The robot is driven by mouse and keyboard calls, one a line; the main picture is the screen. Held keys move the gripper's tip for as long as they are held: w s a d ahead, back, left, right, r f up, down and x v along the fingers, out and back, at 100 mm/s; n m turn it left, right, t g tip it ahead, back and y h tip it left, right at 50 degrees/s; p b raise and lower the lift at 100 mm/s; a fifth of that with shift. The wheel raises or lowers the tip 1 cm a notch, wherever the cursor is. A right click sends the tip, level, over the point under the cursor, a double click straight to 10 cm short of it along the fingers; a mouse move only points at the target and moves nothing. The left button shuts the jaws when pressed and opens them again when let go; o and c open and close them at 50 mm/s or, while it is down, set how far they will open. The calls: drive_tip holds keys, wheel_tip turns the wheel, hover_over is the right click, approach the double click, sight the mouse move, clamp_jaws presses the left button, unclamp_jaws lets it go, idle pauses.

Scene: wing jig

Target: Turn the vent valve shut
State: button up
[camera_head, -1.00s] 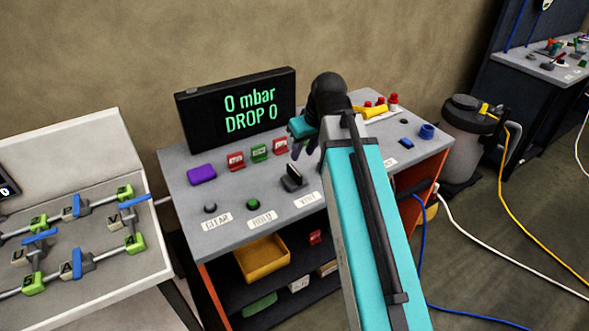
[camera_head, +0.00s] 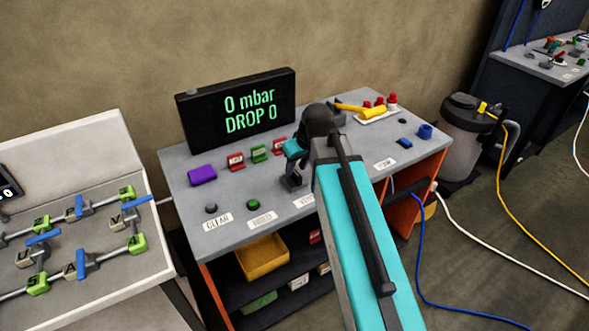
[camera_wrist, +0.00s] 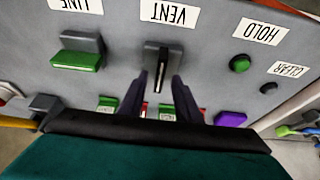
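The vent valve's dark handle (camera_wrist: 163,62) stands on the grey bench top by the VENT label (camera_wrist: 169,12), seen upside down in the wrist view. My gripper (camera_wrist: 161,88) is open, with one dark finger on each side of the handle. Gaps show between the fingers and the handle, so they do not look closed on it. In the head view my gripper (camera_head: 292,178) is low over the valve, and my arm partly covers the valve and its label. The display (camera_head: 240,107) reads 0 mbar, DROP 0.
The green HOLD button (camera_wrist: 240,63) and a dark CLEAR button (camera_head: 211,208) sit beside the valve. A green-and-grey part (camera_wrist: 77,55) is by the LINE label. A purple block (camera_head: 202,174) and red and green tags (camera_head: 259,153) stand behind.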

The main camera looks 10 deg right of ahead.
sight(294, 175)
drive_tip(key=shift+p+x, duration=0.3)
drive_tip(key=shift+x, duration=1.15)
clamp_jaws()
